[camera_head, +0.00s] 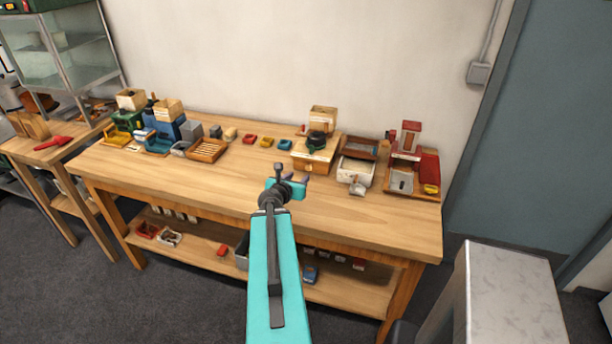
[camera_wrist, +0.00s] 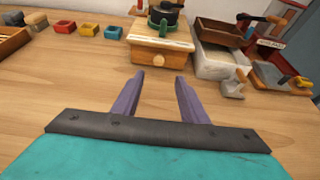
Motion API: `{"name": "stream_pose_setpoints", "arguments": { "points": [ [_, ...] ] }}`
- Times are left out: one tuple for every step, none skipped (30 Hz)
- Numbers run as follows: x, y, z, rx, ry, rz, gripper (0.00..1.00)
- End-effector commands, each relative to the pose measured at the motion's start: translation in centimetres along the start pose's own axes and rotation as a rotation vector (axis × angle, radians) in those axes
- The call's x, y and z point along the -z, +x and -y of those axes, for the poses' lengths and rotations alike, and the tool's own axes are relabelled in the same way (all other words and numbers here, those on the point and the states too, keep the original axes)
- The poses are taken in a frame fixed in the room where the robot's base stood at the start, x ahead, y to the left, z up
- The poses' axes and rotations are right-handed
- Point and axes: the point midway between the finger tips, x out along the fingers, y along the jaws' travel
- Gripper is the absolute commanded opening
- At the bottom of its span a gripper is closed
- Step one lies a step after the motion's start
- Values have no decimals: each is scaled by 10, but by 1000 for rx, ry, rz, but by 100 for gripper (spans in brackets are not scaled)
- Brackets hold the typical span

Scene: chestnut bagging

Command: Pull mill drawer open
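The mill stands at the back of the wooden workbench, with a pale wooden box on top and a dark, round middle part (camera_head: 317,139). Its wooden base with the drawer front (camera_head: 312,158) faces me; in the wrist view the drawer front (camera_wrist: 160,57) has a small round knob (camera_wrist: 163,62) and looks closed. My gripper (camera_head: 292,184) is over the bench in front of the mill. In the wrist view its two purple fingers (camera_wrist: 158,84) are apart and point at the mill base. Nothing is between them, and they do not appear to touch the drawer.
A white box with a brown tray (camera_head: 358,164) stands right of the mill, with a red-topped device (camera_head: 408,145) beyond. Small red, yellow and blue bins (camera_head: 267,142) and a slatted wooden tray (camera_head: 207,150) are left. The bench front (camera_head: 190,190) is clear.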

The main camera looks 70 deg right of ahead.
Motion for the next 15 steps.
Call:
{"name": "stream_pose_setpoints", "arguments": {
  "points": [
    [3, 2, 0, 0, 1, 1, 40],
    [3, 3, 0, 1, 0, 1, 40],
    [3, 3, 0, 1, 1, 1, 40],
    [3, 4, 0, 1, 1, 1, 40],
    [3, 4, 0, 1, 1, 1, 40],
    [3, 5, 0, 1, 1, 1, 40],
    [2, 6, 0, 1, 1, 1, 40],
    [3, 6, 0, 1, 1, 1, 40],
    [3, 6, 0, 1, 1, 0, 40],
    [3, 7, 0, 1, 1, 0, 40],
    [3, 8, 0, 1, 1, 0, 40],
    [3, 8, 0, 1, 1, 0, 40],
    [3, 8, 0, 1, 1, 0, 40],
    [3, 9, 0, 1, 1, 0, 40],
    [3, 9, 0, 1, 1, 0, 40]
  ]
}}
